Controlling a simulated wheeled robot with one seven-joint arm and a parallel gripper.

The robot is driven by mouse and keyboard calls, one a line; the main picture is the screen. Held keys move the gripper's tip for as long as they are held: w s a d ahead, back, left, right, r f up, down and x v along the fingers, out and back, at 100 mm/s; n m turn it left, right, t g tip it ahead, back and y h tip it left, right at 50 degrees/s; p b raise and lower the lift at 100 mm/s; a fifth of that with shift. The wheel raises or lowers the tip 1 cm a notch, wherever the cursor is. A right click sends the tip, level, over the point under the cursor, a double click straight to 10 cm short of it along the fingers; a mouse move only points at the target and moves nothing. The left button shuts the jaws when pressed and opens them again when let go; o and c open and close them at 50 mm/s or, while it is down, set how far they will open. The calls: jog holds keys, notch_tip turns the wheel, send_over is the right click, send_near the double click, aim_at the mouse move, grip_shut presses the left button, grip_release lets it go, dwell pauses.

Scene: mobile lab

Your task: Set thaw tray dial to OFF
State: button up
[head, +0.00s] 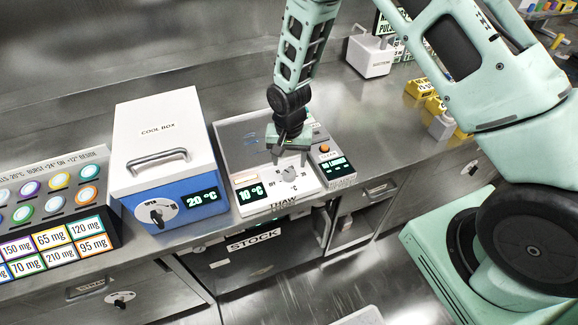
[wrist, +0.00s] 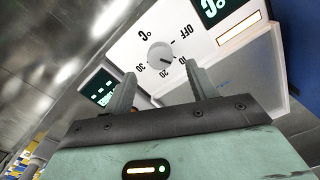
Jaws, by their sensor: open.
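The thaw tray (head: 230,150) stands on the steel counter, with a white front panel. Its display (head: 251,191) reads 10 °C. The round light-grey dial (head: 289,173) is on the panel, and it shows near the top middle of the wrist view (wrist: 160,55). There, upside down, OFF and several numbers surround it; the exact pointer direction is hard to tell. My gripper (head: 290,150) is open just above and behind the dial. In the wrist view its two fingers (wrist: 163,80) are spread and empty, pointing towards the dial, with no visible contact.
A cool box (head: 160,135) with a handle, a knob and a 20 °C display stands left of the tray. A small unit with an orange button (head: 325,150) adjoins the tray's right side. Further right the counter (head: 385,110) has clear steel.

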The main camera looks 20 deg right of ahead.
aim_at(289, 173)
jog(key=shift+f+p, duration=0.55)
jog(key=shift+f, duration=2.05)
jog(key=shift+c, duration=0.3)
jog(key=c, duration=0.9)
